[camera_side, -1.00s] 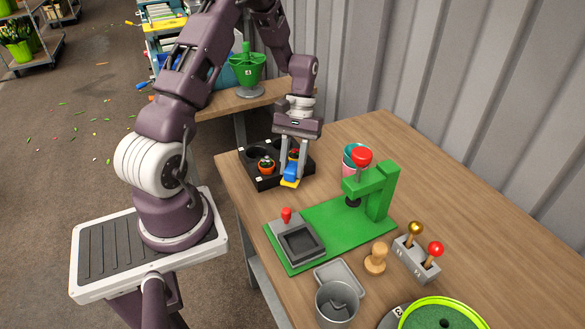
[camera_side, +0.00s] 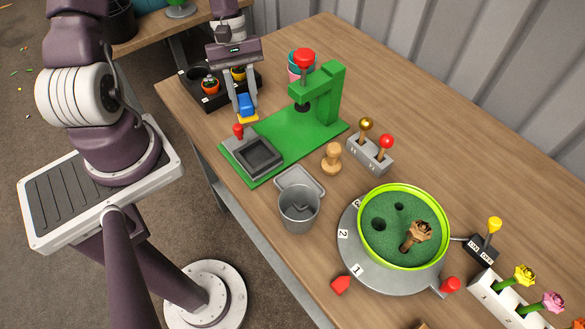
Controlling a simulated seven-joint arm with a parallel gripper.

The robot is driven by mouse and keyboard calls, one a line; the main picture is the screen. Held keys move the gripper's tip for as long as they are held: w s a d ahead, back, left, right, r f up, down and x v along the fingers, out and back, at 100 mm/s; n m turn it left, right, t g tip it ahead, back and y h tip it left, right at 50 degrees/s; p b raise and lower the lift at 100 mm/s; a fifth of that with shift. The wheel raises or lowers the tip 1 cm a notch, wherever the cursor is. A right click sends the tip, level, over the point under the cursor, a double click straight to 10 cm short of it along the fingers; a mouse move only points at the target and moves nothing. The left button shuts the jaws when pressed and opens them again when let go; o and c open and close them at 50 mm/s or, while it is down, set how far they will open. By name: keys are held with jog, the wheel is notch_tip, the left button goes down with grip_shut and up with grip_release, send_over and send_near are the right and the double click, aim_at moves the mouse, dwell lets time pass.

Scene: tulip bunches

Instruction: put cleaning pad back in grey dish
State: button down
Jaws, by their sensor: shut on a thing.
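My gripper (camera_side: 244,105) is shut on the cleaning pad, a small blue block (camera_side: 246,101) with a yellow underside (camera_side: 248,118). It holds the pad between the black pot tray and the green press, close behind a red knob. I cannot tell exactly how high the pad is above the table. The grey dish (camera_side: 317,182) is a shallow, light grey rounded square on the table, in front of the press. A grey bucket hides part of its near side. The dish looks empty where I can see it.
The green press (camera_side: 330,98) with a red top stands between the pad and the back wall. The grey bucket (camera_side: 298,210), a wooden stamp (camera_side: 332,158), a lever box (camera_side: 370,156) and a green-topped turntable (camera_side: 345,255) surround the dish. The black tray (camera_side: 215,103) holds small potted cacti.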

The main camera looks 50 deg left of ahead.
jog(key=d+n, duration=0.1)
jog(key=d, duration=0.1)
jog(key=d+r+n+t, duration=0.1)
jog(key=d, duration=0.1)
jog(key=d+r+n, duration=0.1)
jog(key=d+n, duration=0.1)
jog(key=shift+s+d, duration=0.2)
jog(key=shift+s, duration=0.15)
jog(key=shift+f, duration=0.1)
jog(key=d+f, duration=0.1)
jog(key=d, duration=0.2)
jog(key=d+f, duration=0.2)
jog(key=d, duration=0.1)
jog(key=d+f, duration=0.2)
jog(key=d, duration=0.2)
jog(key=shift+f, duration=0.1)
jog(key=shift+d+f, duration=0.4)
jog(key=shift+d, duration=0.25)
jog(key=shift+d+f, duration=0.4)
jog(key=shift+d, duration=0.3)
jog(key=shift+d+f, duration=0.4)
jog(key=shift+d, duration=0.25)
jog(key=shift+f, duration=0.1)
